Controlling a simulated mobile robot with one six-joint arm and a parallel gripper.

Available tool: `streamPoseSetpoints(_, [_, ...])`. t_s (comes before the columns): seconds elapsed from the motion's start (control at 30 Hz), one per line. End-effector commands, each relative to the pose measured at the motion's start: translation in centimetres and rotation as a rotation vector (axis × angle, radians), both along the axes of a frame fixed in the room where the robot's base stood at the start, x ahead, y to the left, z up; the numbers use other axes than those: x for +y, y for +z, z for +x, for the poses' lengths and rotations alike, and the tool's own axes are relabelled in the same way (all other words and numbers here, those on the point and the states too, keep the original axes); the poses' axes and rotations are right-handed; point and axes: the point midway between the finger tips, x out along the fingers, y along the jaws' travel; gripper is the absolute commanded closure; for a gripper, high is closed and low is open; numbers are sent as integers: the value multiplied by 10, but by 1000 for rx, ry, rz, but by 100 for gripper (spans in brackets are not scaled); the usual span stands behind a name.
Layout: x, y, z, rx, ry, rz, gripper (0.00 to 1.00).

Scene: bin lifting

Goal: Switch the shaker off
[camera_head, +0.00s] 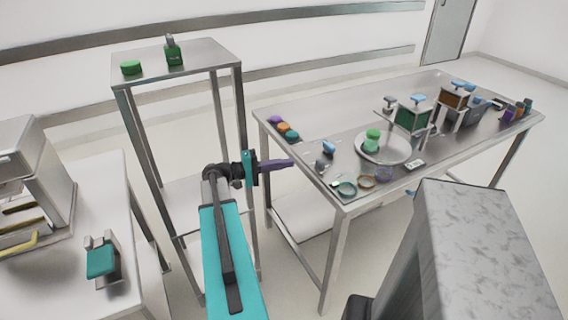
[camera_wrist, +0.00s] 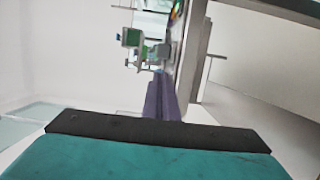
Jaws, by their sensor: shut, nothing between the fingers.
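My gripper (camera_head: 288,163) has purple fingers, pressed together with nothing between them. It points right, in the air by the left end of the long metal table. In the wrist view, the fingers (camera_wrist: 162,100) point away toward the table. I cannot tell for sure which thing is the shaker. A round pale dish (camera_head: 368,152) with a green object (camera_head: 372,140) on it sits mid-table, right of my gripper and apart from it. Behind it stands a framed dark green block (camera_head: 410,117) with a blue top. No switch can be made out.
The long table (camera_head: 300,112) also holds ring-shaped items (camera_head: 346,189) at its front edge and coloured round pieces (camera_head: 284,130) at left. A tall stand (camera_head: 205,60) carries two green items. A grey speckled block (camera_head: 470,260) stands front right. A white bench (camera_head: 115,190) is at left.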

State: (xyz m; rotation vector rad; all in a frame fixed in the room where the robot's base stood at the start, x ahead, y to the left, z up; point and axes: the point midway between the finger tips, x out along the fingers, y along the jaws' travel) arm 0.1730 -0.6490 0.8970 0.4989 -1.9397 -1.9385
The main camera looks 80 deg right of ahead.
Motion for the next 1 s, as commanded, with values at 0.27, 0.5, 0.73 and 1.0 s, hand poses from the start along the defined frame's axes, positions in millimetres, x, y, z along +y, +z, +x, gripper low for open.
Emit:
streamPoseSetpoints(0.27, [-18, 2, -34, 1, -2, 0, 100])
streamPoseSetpoints(0.5, [-32, 1, -59, 1, -1, 2, 100])
streamPoseSetpoints(0.73, [-38, 0, -69, 0, 0, 1, 100])
streamPoseSetpoints(1.0, [-38, 0, -70, 0, 0, 1, 100])
